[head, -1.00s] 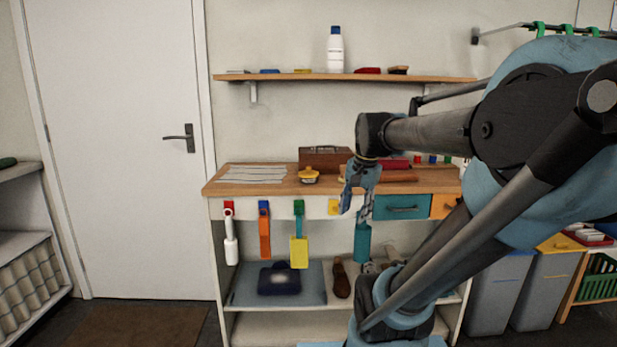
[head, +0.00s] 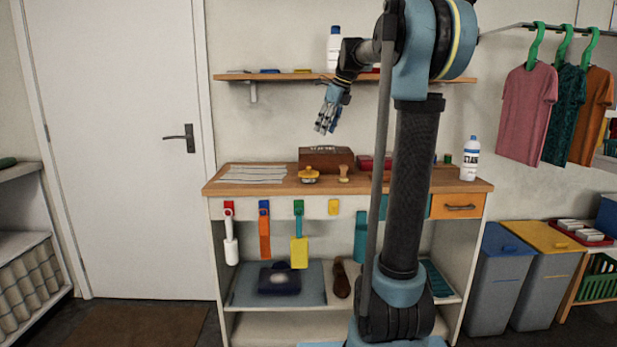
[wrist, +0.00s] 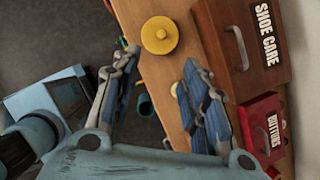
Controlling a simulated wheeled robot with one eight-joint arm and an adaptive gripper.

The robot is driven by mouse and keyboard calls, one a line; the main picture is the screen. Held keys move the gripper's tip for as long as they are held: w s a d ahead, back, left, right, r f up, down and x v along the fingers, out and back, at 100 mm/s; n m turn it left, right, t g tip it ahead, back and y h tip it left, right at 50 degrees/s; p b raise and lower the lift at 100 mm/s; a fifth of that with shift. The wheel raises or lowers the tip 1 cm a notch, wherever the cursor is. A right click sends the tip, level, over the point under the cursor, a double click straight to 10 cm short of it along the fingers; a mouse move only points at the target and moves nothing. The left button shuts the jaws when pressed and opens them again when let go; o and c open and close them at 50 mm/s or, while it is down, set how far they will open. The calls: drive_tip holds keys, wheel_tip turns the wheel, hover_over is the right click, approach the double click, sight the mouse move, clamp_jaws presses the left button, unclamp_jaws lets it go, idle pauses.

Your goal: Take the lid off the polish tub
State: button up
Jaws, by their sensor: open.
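The polish tub (head: 309,177) is a small round container on the wooden counter, left of centre in the head view. Its yellow lid with a knob (head: 309,172) sits on top. In the wrist view the lid (wrist: 159,36) shows from above, beyond my fingertips and near the counter edge. My gripper (head: 326,127) is open and empty, above the counter and slightly right of the tub, with clear air between them. In the wrist view the fingers of my gripper (wrist: 158,65) are spread apart, with nothing between them. The tub's body is mostly hidden under the lid there.
A brown shoe care box (head: 326,159) stands behind the tub. A small wooden-handled item (head: 344,173) is just right of it. White strips (head: 252,174) lie to the left. A shelf (head: 290,77) runs above.

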approach(309, 171)
drive_tip(key=x, duration=0.5)
drive_tip(key=w+x, duration=0.1)
drive_tip(key=x, duration=0.1)
drive_tip(key=shift+a, duration=0.2)
idle(0.3)
drive_tip(key=shift+c, duration=0.2)
clamp_jaws()
